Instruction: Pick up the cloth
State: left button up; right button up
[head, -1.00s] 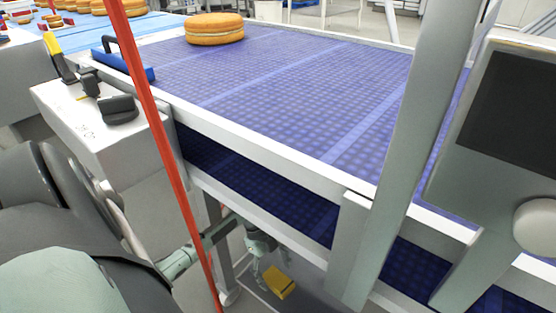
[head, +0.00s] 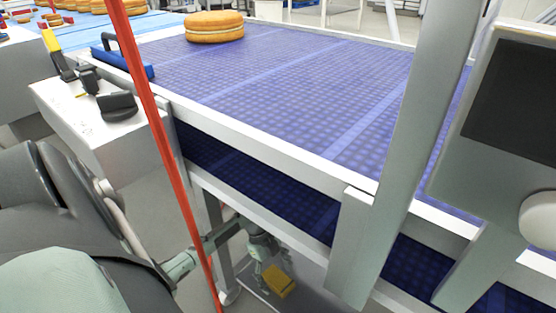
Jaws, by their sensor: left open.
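A small yellow block-like thing (head: 279,281), which looks like the folded cloth, lies low under the conveyor, near the floor. My left gripper (head: 263,274) reaches in under the conveyor frame from the left. Its fingers are open, just to the left of and above the cloth. They look close to it; I cannot tell if they touch. My right gripper is not in view.
The conveyor with its blue belt (head: 290,85) runs above my left arm. A sandwich cake (head: 214,27) sits on it. A red post (head: 150,110) and a grey upright (head: 405,150) stand in front.

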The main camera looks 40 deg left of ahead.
pick_arm(q)
jog(key=c, duration=1.2)
jog(key=shift+c, duration=0.2)
jog(key=shift+r, duration=0.1)
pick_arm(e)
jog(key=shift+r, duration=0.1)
